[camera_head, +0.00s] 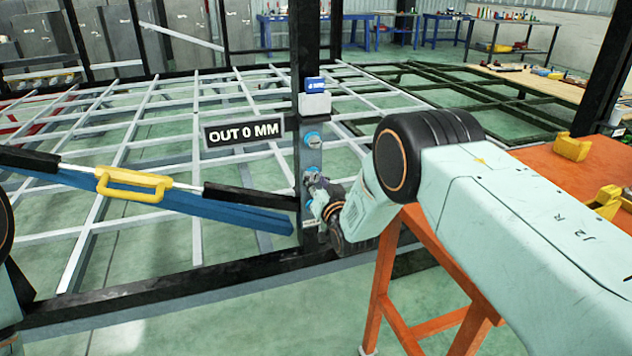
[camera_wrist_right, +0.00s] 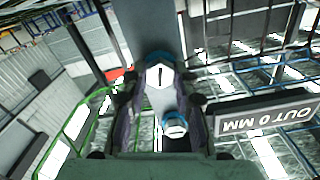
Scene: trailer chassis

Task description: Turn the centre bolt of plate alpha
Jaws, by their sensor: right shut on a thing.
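The narrow grey plate (camera_head: 312,155) stands upright on a dark post, with a blue tag (camera_head: 315,85) at its top. A bolt with a blue ring (camera_head: 312,138) shows high on it, and a second blue bolt (camera_head: 313,171) shows lower, just above my right gripper. My right gripper (camera_head: 318,190) is at the plate. My gripper hides part of the plate, so I cannot tell which bolt is held.
A sign reading "OUT 0 MM" (camera_head: 243,133) is left of the plate. A blue bar (camera_head: 190,205) with a yellow handle (camera_head: 133,184) slopes towards the post. A dark beam (camera_head: 190,290) runs below. An orange table (camera_head: 560,185) is at right. Pale grid frames lie behind.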

